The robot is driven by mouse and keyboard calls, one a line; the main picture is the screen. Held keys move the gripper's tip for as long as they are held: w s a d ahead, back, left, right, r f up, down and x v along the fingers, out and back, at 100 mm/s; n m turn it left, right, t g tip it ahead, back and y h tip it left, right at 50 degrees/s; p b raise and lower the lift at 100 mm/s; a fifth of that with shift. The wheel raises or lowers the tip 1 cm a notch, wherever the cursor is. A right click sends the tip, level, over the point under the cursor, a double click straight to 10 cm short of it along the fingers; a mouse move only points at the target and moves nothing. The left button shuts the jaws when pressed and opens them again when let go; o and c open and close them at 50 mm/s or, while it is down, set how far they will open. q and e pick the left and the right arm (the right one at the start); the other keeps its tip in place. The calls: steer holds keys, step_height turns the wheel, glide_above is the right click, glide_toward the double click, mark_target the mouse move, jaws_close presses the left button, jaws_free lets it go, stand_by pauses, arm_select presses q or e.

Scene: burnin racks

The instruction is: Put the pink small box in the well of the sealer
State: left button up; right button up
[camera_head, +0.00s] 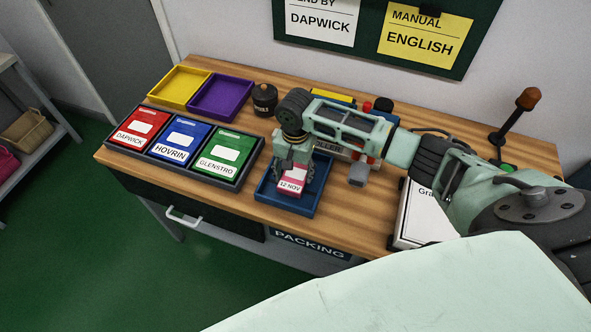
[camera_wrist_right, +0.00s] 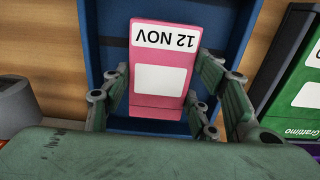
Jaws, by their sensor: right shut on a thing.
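The pink small box (camera_head: 292,187) has a white label reading "12 NOV". My right gripper (camera_head: 294,172) is shut on it, with a finger along each side. In the right wrist view the box (camera_wrist_right: 162,75) shows between the fingers, over the blue tray (camera_wrist_right: 96,35). In the head view the blue tray (camera_head: 304,211) lies on the table under the box. I cannot tell if the box touches the tray floor. A machine (camera_head: 358,173) behind my right arm has a label ending in "LLER"; most of it is hidden, and no sealer well is clearly visible. My left gripper is not in view.
Left of the blue tray stands a black holder (camera_head: 180,166) with red, blue and green cards. Behind it are a yellow tray (camera_head: 160,104), a purple tray (camera_head: 203,114) and a dark jar (camera_head: 265,97). A white box (camera_head: 408,226) stands at the right.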

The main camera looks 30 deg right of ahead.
mark_target(295, 174)
steer(key=o, duration=0.8)
steer(key=shift+f, duration=0.1)
steer(key=o, duration=0.4)
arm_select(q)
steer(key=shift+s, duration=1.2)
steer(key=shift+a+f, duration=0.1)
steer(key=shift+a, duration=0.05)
arm_select(e)
steer(key=shift+r, duration=0.35)
arm_select(q)
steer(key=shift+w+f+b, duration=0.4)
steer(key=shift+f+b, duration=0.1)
steer(key=shift+b, duration=0.05)
arm_select(e)
step_height(295, 174, up, 12)
steer(key=shift+f, duration=0.2)
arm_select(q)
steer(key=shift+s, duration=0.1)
